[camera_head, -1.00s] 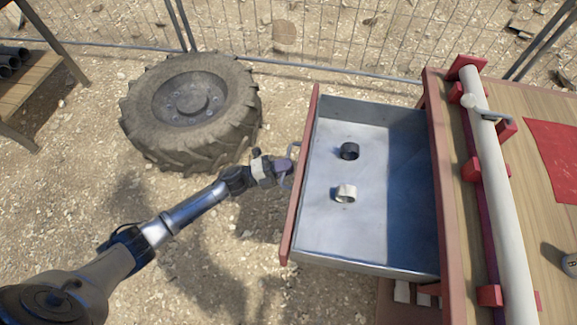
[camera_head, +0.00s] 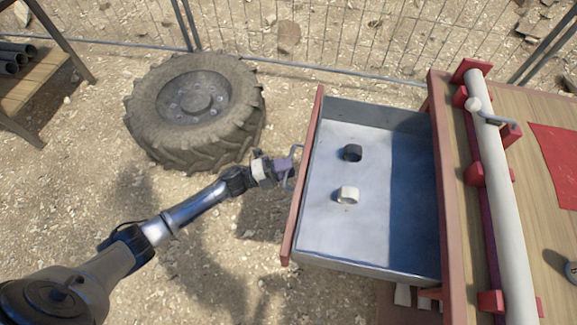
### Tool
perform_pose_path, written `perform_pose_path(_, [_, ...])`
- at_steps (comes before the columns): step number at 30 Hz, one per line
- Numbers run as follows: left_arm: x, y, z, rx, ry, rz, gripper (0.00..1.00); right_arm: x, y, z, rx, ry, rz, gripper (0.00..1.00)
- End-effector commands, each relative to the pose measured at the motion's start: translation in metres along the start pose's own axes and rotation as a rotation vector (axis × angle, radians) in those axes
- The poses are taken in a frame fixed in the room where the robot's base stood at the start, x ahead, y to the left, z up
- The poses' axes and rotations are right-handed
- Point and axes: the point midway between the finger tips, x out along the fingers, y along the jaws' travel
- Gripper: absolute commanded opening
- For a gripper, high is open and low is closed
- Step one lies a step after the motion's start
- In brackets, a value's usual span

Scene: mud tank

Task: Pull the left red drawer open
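The left red drawer (camera_head: 303,190) stands pulled well out from the left side of the wooden table (camera_head: 535,185). Its red front faces left and its grey metal inside shows. A black ring (camera_head: 352,153) and a white ring (camera_head: 348,195) stand in the drawer. My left gripper (camera_head: 290,171) is at the outer side of the drawer front, by the metal handle (camera_head: 296,152). Its fingers are small and overlap the handle, so I cannot tell whether they are closed on it. My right gripper is not in view.
A large tyre (camera_head: 196,108) lies on the gravel behind my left arm. A wire fence (camera_head: 330,35) runs along the back. A shelf with pipes (camera_head: 30,85) stands at the far left. A long white pipe (camera_head: 500,190) lies along the table.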

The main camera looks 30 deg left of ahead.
Motion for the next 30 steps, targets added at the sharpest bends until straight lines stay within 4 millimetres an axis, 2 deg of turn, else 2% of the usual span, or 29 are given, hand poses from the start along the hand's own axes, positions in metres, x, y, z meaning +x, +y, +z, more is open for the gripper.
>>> perform_pose_path(12, [-0.079,-0.001,0.0,0.0,-0.001,0.004,0.36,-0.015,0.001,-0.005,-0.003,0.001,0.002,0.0])
perform_pose_path(18, [-0.109,-0.001,0.0,0.0,-0.001,0.002,0.36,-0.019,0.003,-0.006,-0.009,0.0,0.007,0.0])
perform_pose_path(24, [-0.126,-0.001,0.0,0.001,0.0,0.001,0.36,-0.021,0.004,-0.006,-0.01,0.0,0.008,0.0])
perform_pose_path(30, [-0.131,0.0,0.0,0.001,0.0,0.001,0.36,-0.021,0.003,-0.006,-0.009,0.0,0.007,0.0])
